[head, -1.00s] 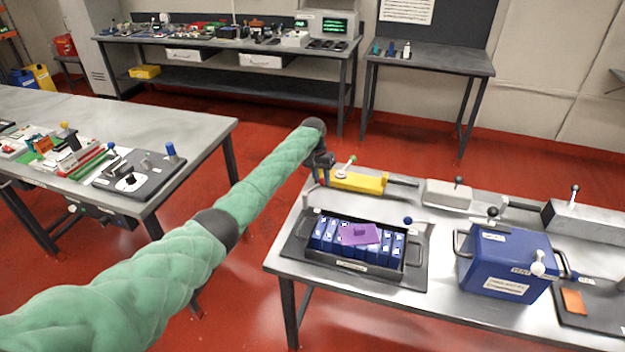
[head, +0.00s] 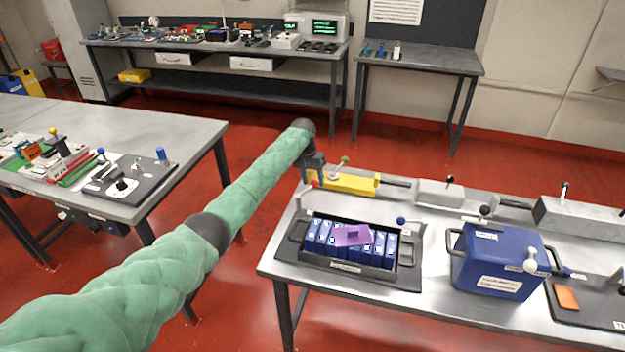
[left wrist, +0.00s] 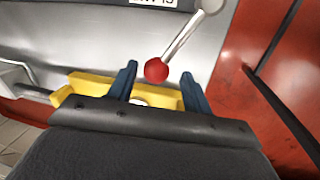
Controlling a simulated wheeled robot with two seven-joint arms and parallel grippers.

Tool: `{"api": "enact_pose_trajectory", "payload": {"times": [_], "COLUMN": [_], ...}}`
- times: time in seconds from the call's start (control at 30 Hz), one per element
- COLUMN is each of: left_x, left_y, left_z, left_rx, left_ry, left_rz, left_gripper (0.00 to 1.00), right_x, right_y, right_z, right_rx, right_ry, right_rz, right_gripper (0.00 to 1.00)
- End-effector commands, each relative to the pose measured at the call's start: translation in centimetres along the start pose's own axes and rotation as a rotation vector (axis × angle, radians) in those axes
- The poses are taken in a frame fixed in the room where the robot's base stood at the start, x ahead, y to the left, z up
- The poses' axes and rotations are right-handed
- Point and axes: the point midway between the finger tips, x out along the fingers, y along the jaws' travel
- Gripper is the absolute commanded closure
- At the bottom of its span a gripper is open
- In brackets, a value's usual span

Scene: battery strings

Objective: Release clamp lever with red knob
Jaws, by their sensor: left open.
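The red knob (left wrist: 155,70) is a ball at the end of a silver clamp lever (left wrist: 182,38), which slants to the upper right toward a pale pivot in the left wrist view. My left gripper (left wrist: 160,74) is open, with one dark finger on each side of the knob. Whether either finger touches it cannot be told. In the head view my left gripper (head: 317,176) is at the far left corner of the near table. The red knob (head: 315,184) is small there, just under the gripper. My right gripper is not in view.
A yellow block (head: 352,182) sits close to the left gripper. A black tray (head: 392,268) holds blue batteries with a purple piece on top. A blue box (head: 497,262) with handles stands to its right. Red floor (head: 225,285) separates the two work tables.

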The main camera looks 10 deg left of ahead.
Motion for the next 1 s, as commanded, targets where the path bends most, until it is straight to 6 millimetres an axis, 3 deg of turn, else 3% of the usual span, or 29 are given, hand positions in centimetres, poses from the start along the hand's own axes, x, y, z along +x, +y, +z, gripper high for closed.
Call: {"api": "enact_pose_trajectory", "payload": {"times": [0.13,0.6,1.0], "left_x": [-1.1,-6.9,-7.6], "left_y": [-0.1,-0.4,-0.4], "left_z": [-0.1,-0.1,-0.1], "left_rx": [0.0,-0.002,-0.002], "left_ry": [0.003,0.002,0.001], "left_rz": [0.0,0.0,0.0], "left_gripper": [0.5,0.5,0.5], "right_x": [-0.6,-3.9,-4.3], "right_y": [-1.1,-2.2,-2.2], "right_z": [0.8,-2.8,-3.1], "right_rx": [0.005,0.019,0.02], "right_ry": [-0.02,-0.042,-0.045], "right_rz": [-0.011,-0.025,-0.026], "right_gripper": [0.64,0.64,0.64]}}
